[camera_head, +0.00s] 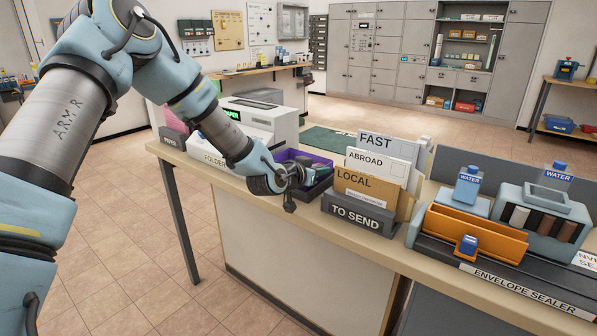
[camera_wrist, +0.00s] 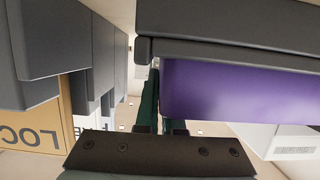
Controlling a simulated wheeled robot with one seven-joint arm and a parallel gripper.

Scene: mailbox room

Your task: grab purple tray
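The purple tray (camera_head: 322,158) sits on the counter, left of the TO SEND letter holder, with a few small items in it. My gripper (camera_head: 304,175) is at the tray's near side and hides part of it. In the wrist view a purple face of the tray (camera_wrist: 235,95) is very close, right of centre. The dark edge of my gripper's mount crosses the bottom of that view.
The grey TO SEND holder (camera_head: 358,214) with FAST, ABROAD and LOCAL cards stands close on the right. A white machine (camera_head: 258,118) stands behind my arm on the left. The orange envelope sealer (camera_head: 475,235) is further right. Open floor lies in front of the counter.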

